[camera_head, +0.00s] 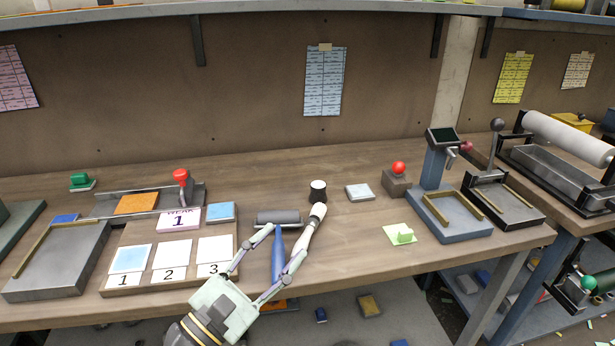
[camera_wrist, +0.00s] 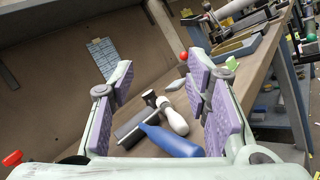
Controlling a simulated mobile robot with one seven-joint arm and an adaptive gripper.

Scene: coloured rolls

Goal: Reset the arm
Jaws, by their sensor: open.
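My gripper (camera_head: 286,244) is at the front of the wooden workbench (camera_head: 345,260), its two fingers spread wide with nothing held between them. In the wrist view my gripper (camera_wrist: 158,78) shows its purple-padded fingers apart. A roller tool with a grey roll (camera_head: 278,217) and a blue handle (camera_head: 277,262) lies on the bench, seen between the fingers. A white-handled tool (camera_head: 314,227) lies beside it on the right, partly behind a finger. Both the blue handle (camera_wrist: 170,141) and the white handle (camera_wrist: 173,118) show in the wrist view.
A board with cards numbered 1, 2 and 3 (camera_head: 170,262) lies left of my gripper. A small black-and-white cup (camera_head: 318,191) stands behind the tools. A blue-based press (camera_head: 455,220) stands at the right. The bench between the green block (camera_head: 403,234) and the tools is clear.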

